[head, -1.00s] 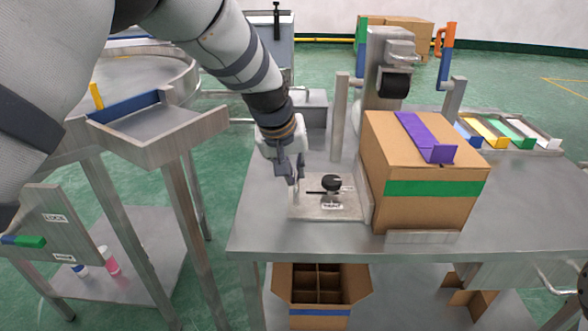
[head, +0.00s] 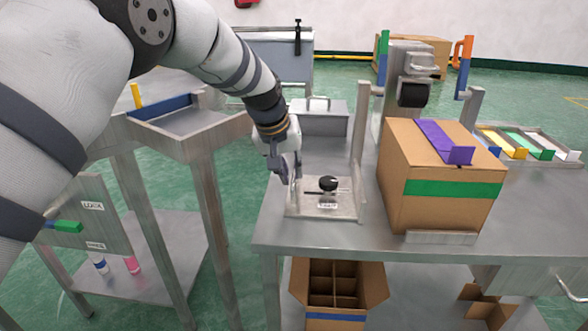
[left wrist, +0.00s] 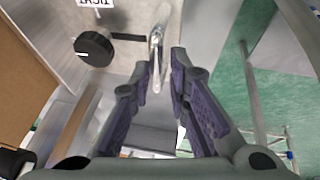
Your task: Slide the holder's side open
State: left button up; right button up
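My left gripper (head: 287,178) is at the plate's left edge, pointing down. My right gripper is out of view.
A purple piece (head: 443,142) lies on the box, which has a green band. A grey lidded bin (head: 320,122) stands behind the plate. A tray of coloured parts (head: 572,155) is at the right. An open divided carton (head: 335,315) sits below the table's front edge.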

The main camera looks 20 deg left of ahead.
pick_arm(q)
jog(key=shift+o, duration=0.8)
jog(key=shift+a+f, duration=0.1)
jog(key=shift+a, duration=0.1)
jog(key=shift+d, duration=0.1)
jog(key=v, duration=1.2)
